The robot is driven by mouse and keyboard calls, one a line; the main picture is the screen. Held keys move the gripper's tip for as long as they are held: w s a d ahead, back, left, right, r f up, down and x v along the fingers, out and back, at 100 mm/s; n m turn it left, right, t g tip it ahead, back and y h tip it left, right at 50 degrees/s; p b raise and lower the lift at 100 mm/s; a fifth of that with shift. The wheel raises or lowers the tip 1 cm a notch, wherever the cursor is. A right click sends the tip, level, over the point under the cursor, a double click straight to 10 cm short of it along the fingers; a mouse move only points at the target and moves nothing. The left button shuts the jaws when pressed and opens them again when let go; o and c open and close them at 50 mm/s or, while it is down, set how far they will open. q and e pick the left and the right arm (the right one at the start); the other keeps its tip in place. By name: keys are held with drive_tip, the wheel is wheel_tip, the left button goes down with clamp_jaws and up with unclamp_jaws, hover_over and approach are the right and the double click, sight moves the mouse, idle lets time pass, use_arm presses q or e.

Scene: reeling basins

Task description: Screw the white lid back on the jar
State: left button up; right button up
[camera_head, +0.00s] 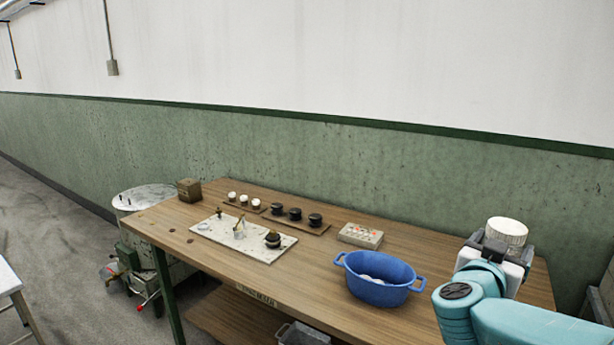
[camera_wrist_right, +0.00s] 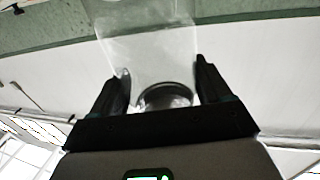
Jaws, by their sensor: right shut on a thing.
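My right gripper (camera_head: 497,250) is raised at the lower right, over the table's right end. It is shut on a pale, round, cylinder-like thing (camera_head: 507,231). In the right wrist view, its two dark fingers (camera_wrist_right: 162,85) stand on either side of a clear, see-through body (camera_wrist_right: 150,45), with a dark curved rim (camera_wrist_right: 166,93) between them. This looks like a clear jar. I cannot tell whether a lid is on it, and I cannot make out the white lid for certain. My left gripper is not in view.
The wooden table (camera_head: 320,292) carries a blue basin (camera_head: 368,292), a control box (camera_head: 360,235), a pale board (camera_head: 215,239), several small white- and black-topped items (camera_head: 295,214) and a brown box (camera_head: 189,190). A metal drum (camera_head: 145,197) stands left. The table's front middle is clear.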

drive_tip(key=a+f, duration=0.1)
drive_tip(key=w+f+n+t+y, duration=0.1)
drive_tip(key=f, duration=0.1)
drive_tip(key=a+f+n+y+p, duration=0.1)
drive_tip(key=shift+w+a+f+t, duration=0.2)
drive_tip(key=shift+a+f+t, duration=0.15)
drive_tip(key=shift+t, duration=0.05)
drive_tip(key=s+a+f+n+t+y+p, duration=0.1)
drive_tip(key=s+a+f+n+y, duration=0.1)
drive_tip(key=a+f+y, duration=0.3)
drive_tip(key=s+a+f+n+t+y+p, duration=0.1)
drive_tip(key=s+a+f+n+t+y, duration=0.1)
drive_tip(key=a+f+n+y, duration=0.3)
wheel_tip(320, 180, down, 3)
drive_tip(key=shift+s+a+y+p, duration=0.35)
drive_tip(key=shift+a+y, duration=0.05)
drive_tip(key=shift+a, duration=0.65)
drive_tip(key=s+a+f+n+g+y, duration=0.2)
drive_tip(key=s+a+f+n+y, duration=0.1)
drive_tip(key=a+f+n+y, duration=0.1)
drive_tip(key=s+a+f+n+g+y, duration=0.1)
drive_tip(key=s+a+f+n+y, duration=0.3)
drive_tip(key=a+f+y, duration=0.3)
drive_tip(key=a+f, duration=0.2)
drive_tip(key=a, duration=0.2)
drive_tip(key=shift+s+g+y, duration=0.25)
drive_tip(key=shift+g+y, duration=0.05)
drive_tip(key=shift+g, duration=0.1)
drive_tip(key=shift+a, duration=0.1)
